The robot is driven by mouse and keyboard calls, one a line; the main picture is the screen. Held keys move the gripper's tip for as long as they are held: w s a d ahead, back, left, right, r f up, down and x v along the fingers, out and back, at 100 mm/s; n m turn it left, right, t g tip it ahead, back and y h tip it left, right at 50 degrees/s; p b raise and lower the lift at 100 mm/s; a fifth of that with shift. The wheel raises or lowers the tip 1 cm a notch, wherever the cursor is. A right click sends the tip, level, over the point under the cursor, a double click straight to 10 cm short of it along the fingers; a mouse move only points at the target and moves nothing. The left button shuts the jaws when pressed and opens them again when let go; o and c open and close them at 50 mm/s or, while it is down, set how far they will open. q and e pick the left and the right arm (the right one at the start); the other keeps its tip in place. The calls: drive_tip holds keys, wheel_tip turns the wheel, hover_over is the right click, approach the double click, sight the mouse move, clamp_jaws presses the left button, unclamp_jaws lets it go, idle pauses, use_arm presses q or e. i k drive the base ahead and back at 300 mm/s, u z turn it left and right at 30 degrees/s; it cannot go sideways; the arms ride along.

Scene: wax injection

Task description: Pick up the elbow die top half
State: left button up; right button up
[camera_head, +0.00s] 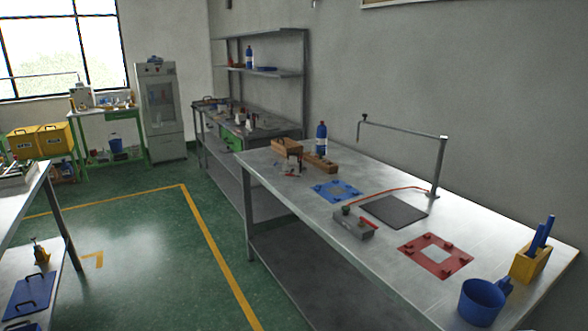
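I cannot tell for sure which thing is the elbow die top half. On the long steel table, a flat blue plate (324,185) with raised corner pieces lies past a dark square pad (394,212). A red square frame (422,242) with a pale centre and raised corner pieces lies nearer. A grey block with knobs (352,226) sits at the table's left edge. At the lower left, a blue plate with dark handles (26,301) lies on a low shelf. Neither of my grippers shows in the view.
The steel table (385,275) also bears a blue mug (476,305), a yellow holder (524,266) with blue-handled tools, a blue bottle (321,140), wooden boxes (286,146) and a bent metal stand (440,165). The green floor (150,250) between the tables is clear.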

sight(292, 163)
drive_tip(key=u, duration=0.55)
drive_tip(key=i, duration=1.45)
drive_tip(key=z, duration=0.05)
